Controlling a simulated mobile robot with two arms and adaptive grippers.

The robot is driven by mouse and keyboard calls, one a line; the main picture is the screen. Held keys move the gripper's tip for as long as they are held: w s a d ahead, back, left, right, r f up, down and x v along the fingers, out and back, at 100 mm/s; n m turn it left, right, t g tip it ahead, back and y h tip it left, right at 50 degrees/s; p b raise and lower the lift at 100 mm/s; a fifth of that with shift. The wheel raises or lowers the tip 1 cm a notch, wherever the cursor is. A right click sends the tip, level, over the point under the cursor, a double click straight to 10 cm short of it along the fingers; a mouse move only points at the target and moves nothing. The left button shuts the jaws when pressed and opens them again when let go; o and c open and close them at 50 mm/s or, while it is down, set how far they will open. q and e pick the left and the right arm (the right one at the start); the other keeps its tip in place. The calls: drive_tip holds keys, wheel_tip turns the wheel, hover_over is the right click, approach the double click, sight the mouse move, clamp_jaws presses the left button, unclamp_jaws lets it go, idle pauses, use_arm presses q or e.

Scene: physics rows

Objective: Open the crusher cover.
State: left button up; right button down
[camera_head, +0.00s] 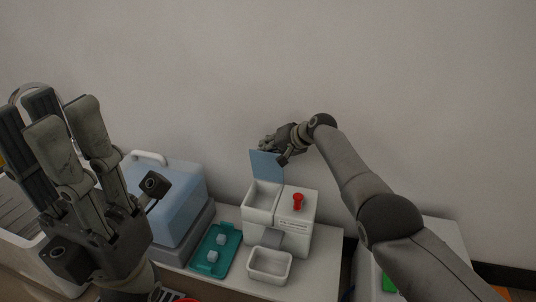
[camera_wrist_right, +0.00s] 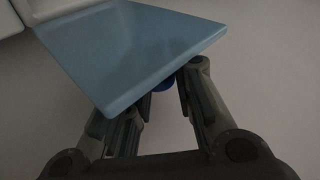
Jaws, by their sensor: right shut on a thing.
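The crusher (camera_head: 311,215) is a small white box with a red button (camera_head: 298,201) and an open white hopper (camera_head: 262,196). Its light-blue cover (camera_head: 265,165) stands raised, near upright, at the hopper's back edge. In the wrist view the cover (camera_wrist_right: 140,45) fills the upper middle. My right gripper (camera_head: 279,146) is behind the cover's upper edge, its fingers around a small dark-blue knob (camera_wrist_right: 165,84) on the cover, partly hidden. My left gripper (camera_head: 65,105) is at the left, near the camera, fingers pointing up and apart, empty.
A teal tray (camera_head: 231,262) with pale cubes lies left of the crusher. A white bin (camera_head: 270,264) stands in front. A blue-lidded box (camera_head: 175,200) stands further left. A wall (camera_head: 230,70) rises behind. A green item (camera_head: 389,284) is partly hidden by my right arm.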

drive_tip(key=shift+w+d+f, duration=0.15)
idle(0.3)
drive_tip(key=c, duration=1.3)
unclamp_jaws()
drive_tip(key=shift+f, duration=0.15)
drive_tip(key=shift+o, duration=0.2)
drive_tip(key=shift+r, duration=0.2)
drive_tip(key=v, duration=1.2)
drive_tip(key=shift+f, duration=0.15)
